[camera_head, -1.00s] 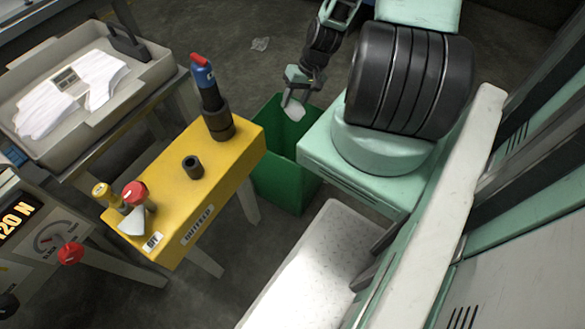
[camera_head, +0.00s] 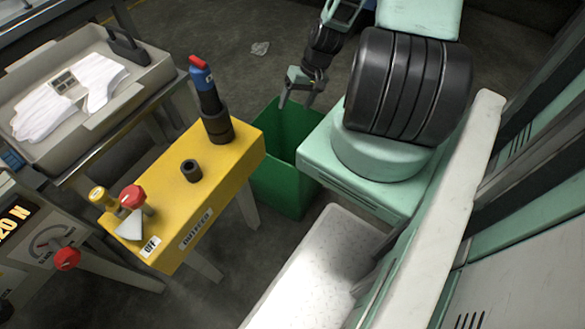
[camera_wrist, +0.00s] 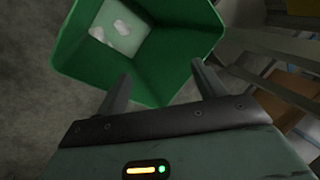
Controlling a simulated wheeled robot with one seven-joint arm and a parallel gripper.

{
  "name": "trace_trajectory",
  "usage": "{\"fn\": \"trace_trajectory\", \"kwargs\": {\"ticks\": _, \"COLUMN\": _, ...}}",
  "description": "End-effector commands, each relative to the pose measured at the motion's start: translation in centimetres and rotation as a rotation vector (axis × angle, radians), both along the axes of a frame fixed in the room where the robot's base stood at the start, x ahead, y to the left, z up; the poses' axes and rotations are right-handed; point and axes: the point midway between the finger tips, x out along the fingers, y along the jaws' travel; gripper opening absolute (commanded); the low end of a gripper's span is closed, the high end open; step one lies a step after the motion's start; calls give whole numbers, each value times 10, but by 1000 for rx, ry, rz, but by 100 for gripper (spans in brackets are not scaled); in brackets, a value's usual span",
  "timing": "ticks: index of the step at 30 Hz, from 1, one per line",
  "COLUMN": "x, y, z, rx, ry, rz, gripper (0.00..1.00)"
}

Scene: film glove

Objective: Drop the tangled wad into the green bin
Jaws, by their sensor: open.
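The green bin (camera_head: 283,181) stands on the floor behind the yellow stand. In the wrist view the bin (camera_wrist: 185,58) opens below my gripper (camera_wrist: 161,72). My gripper is open, with nothing between its fingers. In the head view my gripper (camera_head: 297,99) is over the bin's mouth. Small whitish lumps (camera_wrist: 122,27) lie inside the bin on a pale patch at its bottom. I cannot tell which of them is the tangled wad. The bin's inside floor is hidden in the head view.
A grey tray (camera_head: 158,72) with white gloves (camera_head: 95,82) is at left.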

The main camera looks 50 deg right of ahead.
Motion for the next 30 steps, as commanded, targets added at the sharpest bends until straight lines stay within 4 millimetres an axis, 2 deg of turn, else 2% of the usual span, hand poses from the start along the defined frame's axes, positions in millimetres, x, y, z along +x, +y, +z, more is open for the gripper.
{"fn": "trace_trajectory", "kwargs": {"ticks": 1, "x": -2, "y": -4, "z": 12, "rx": -3, "ry": -1, "rz": -2, "gripper": 69}}
{"fn": "trace_trajectory", "kwargs": {"ticks": 12, "x": -20, "y": -32, "z": 93, "rx": -4, "ry": -1, "rz": -3, "gripper": 69}}
{"fn": "trace_trajectory", "kwargs": {"ticks": 18, "x": -27, "y": -44, "z": 127, "rx": -2, "ry": -1, "rz": -2, "gripper": 69}}
{"fn": "trace_trajectory", "kwargs": {"ticks": 24, "x": -31, "y": -49, "z": 142, "rx": -1, "ry": 1, "rz": 0, "gripper": 69}}
{"fn": "trace_trajectory", "kwargs": {"ticks": 30, "x": -32, "y": -50, "z": 145, "rx": 0, "ry": 0, "rz": 0, "gripper": 69}}
